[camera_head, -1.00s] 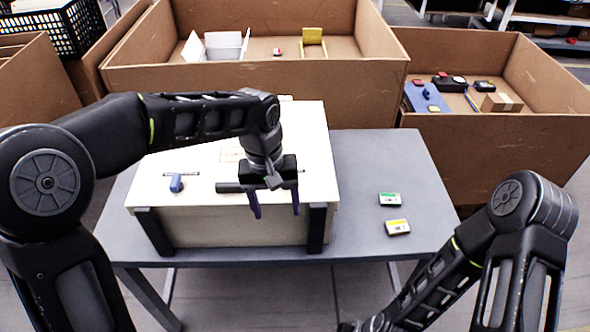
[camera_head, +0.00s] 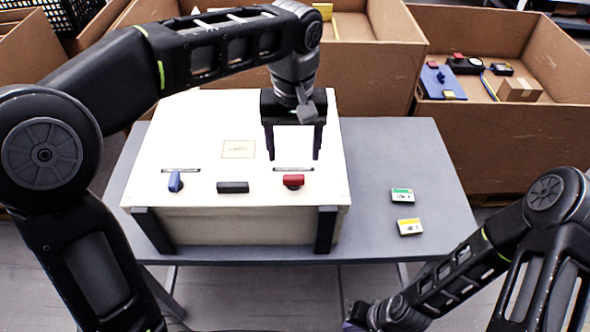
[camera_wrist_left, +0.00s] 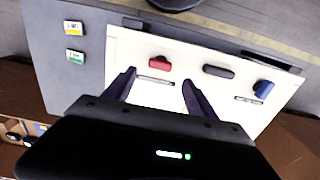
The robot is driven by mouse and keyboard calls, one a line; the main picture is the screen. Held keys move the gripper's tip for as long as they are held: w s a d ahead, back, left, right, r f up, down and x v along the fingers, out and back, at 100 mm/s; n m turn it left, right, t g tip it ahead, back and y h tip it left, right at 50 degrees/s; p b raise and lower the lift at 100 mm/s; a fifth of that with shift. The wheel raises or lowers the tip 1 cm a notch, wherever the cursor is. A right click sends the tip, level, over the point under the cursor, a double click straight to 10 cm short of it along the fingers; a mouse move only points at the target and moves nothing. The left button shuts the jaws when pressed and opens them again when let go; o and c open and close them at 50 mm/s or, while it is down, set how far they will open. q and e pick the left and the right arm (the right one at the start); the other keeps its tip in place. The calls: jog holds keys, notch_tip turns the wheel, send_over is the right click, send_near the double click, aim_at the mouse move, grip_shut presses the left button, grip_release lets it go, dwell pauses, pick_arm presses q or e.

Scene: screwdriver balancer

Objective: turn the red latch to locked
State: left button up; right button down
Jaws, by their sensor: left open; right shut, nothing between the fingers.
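The red latch (camera_head: 293,181) sits on the front right part of the top of a cream box (camera_head: 200,205), with a dark label strip just behind it. The red latch also shows in the left wrist view (camera_wrist_left: 159,63), ahead of and between the finger lines. My left gripper (camera_head: 295,158) points down over the box top, just behind the red latch, open and with nothing between its fingers. In the left wrist view, its fingers (camera_wrist_left: 158,80) are spread apart. My right gripper (camera_head: 358,318) is low at the bottom edge, partly cut off, away from the box.
A blue latch (camera_head: 175,182) and a black bar-shaped handle (camera_head: 233,187) stand left of the red latch. Two small labelled blocks, green (camera_head: 402,195) and yellow (camera_head: 410,227), lie on the grey table (camera_head: 400,150). Cardboard bins stand behind.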

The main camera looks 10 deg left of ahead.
aim_at(293, 176)
pick_arm(q)
notch_tip(293, 176, down, 8)
jog(key=shift+r+p, duration=0.15)
jog(key=shift+p, duration=0.2)
jog(key=c, duration=1.4)
